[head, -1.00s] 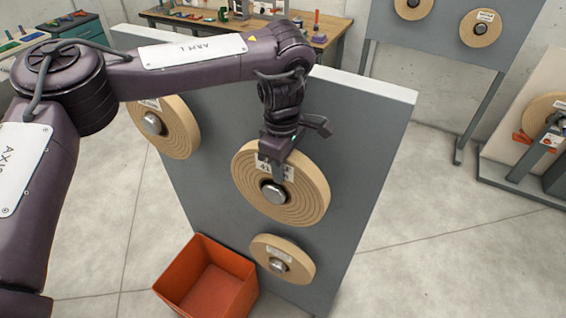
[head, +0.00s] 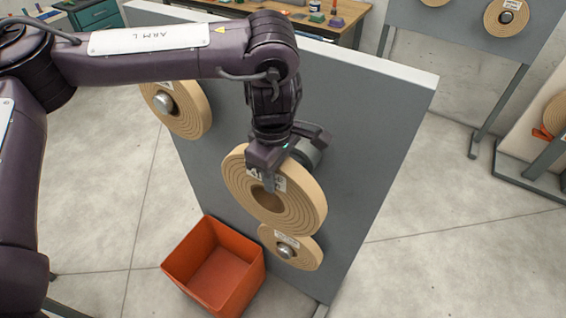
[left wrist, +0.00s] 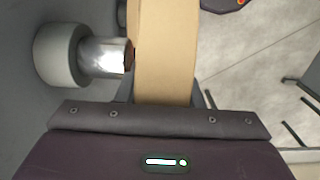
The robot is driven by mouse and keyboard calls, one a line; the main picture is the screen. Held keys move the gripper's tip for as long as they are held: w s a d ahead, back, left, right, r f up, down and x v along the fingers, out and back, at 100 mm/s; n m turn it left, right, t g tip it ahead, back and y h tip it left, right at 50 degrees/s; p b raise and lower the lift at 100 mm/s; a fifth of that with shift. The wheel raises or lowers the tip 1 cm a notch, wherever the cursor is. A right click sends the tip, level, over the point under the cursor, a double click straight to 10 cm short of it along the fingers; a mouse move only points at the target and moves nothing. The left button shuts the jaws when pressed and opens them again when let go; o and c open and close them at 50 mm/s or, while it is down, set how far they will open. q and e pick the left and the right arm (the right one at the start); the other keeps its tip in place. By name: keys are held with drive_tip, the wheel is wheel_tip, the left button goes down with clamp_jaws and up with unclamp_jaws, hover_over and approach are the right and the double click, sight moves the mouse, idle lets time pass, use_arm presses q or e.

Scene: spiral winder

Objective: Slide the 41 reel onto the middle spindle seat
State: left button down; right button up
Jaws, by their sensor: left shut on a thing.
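A large tan reel (head: 303,205), its white label partly covered by a finger, hangs in front of the grey upright panel (head: 380,120). My left gripper (head: 269,180) is shut on its upper rim, one finger over the front face. The reel's centre hole looks empty. The middle spindle (head: 311,152) shows behind the reel's upper right edge. In the left wrist view, the reel (left wrist: 165,50) stands edge-on between the fingers. The spindle's bright metal rod (left wrist: 103,56) and grey collar (left wrist: 60,55) are to its left, the rod's end close beside the reel. My right gripper is not in view.
A smaller reel (head: 298,252) sits on a lower spindle, partly overlapped by the held reel. Another reel (head: 188,118) hangs at the panel's upper left. An orange bin (head: 250,280) stands on the floor below. More reels (head: 505,18) hang on a back panel.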

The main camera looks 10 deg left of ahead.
use_arm(q)
drive_tip(key=s+a+r+p, duration=0.1)
drive_tip(key=s+a, duration=0.2)
drive_tip(key=s, duration=0.5)
idle(0.4)
